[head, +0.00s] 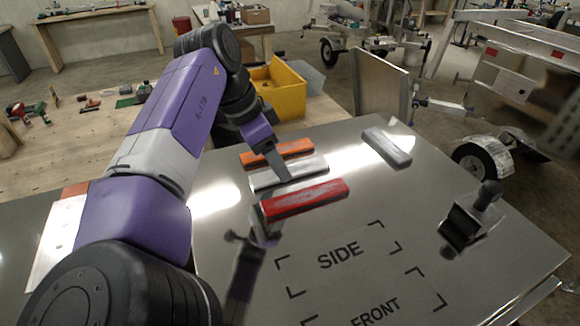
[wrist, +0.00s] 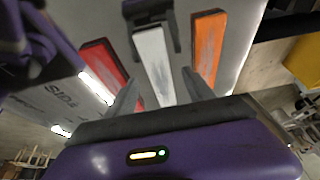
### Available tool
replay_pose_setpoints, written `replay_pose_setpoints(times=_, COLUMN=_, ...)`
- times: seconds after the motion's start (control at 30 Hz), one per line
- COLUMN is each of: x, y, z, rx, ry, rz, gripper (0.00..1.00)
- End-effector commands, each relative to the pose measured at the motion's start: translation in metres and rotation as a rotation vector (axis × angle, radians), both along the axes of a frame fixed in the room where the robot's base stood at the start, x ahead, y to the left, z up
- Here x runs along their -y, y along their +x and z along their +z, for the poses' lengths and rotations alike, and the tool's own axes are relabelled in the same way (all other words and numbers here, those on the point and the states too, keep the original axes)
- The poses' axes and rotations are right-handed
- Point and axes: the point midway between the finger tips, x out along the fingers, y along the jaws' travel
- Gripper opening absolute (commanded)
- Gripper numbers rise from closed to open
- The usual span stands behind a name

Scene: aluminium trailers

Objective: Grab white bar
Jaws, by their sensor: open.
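The white bar (head: 312,167) lies on the shiny metal table between an orange bar (head: 277,152) and a red bar (head: 304,198). My gripper (head: 283,175) is over the white bar and hides part of it in the head view. In the wrist view, my gripper (wrist: 162,80) is open, with one finger on each side of the white bar (wrist: 153,55). The red bar (wrist: 103,62) is beyond the left finger and the orange bar (wrist: 208,45) beyond the right one. I cannot tell whether the fingers touch the white bar.
A grey-white bar (head: 386,147) lies apart toward the table's far edge. A metal hitch-like part (head: 468,218) is on the right of the table (head: 400,215). A yellow bin (head: 285,88) stands behind. The table front, marked SIDE and FRONT, is mostly clear.

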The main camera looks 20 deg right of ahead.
Motion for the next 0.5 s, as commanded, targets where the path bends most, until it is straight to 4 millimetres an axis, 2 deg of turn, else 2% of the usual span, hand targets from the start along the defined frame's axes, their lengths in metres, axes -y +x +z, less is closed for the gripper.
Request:
replay_pose_setpoints(times=0.2, x=0.009, y=-0.001, z=-0.019, rx=0.000, ry=-0.001, rz=0.000, gripper=0.62)
replay_pose_setpoints(times=0.43, x=0.010, y=0.000, z=-0.022, rx=0.000, ry=-0.001, rz=0.000, gripper=0.62)
replay_pose_setpoints(times=0.47, x=0.010, y=0.000, z=-0.022, rx=0.000, ry=-0.001, rz=0.000, gripper=0.60)
replay_pose_setpoints(times=0.5, x=0.010, y=0.000, z=-0.022, rx=0.000, ry=-0.001, rz=0.000, gripper=0.52)
